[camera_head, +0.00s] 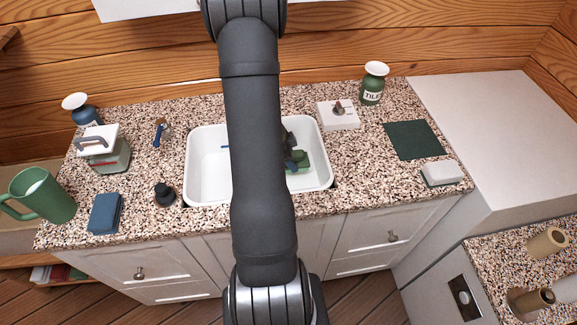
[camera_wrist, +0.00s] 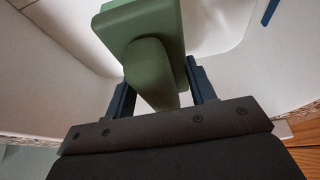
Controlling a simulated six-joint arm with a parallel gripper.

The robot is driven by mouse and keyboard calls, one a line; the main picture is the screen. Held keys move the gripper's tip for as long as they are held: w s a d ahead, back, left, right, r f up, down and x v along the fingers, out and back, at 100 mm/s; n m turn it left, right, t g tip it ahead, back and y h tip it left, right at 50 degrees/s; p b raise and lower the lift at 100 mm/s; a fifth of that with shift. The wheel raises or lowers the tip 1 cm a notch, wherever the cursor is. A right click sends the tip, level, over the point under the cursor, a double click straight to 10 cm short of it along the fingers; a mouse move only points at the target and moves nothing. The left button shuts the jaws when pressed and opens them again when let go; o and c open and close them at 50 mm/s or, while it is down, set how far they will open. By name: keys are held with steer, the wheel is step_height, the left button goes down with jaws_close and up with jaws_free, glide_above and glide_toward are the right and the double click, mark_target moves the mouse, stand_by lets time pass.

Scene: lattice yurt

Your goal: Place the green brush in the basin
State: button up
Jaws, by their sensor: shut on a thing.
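The green brush (camera_wrist: 152,60) is between the two dark fingers of my gripper (camera_wrist: 160,72) in the wrist view, its rounded handle toward the palm and its wider block beyond. My gripper is shut on it. In the head view the brush (camera_head: 301,158) shows within the outline of the white basin (camera_head: 205,172), near its right side. The basin's pale walls (camera_wrist: 65,65) surround the brush in the wrist view. I cannot tell whether the brush touches the basin floor. My arm hides the middle of the basin in the head view.
A small blue item (camera_head: 225,147) shows in the basin.

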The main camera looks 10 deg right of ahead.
steer(key=shift+f, duration=2.05)
steer(key=shift+f, duration=0.15)
steer(key=o, duration=0.9)
steer(key=v, duration=1.2)
steer(key=shift+r, duration=0.25)
steer(key=shift+d+f, duration=0.1)
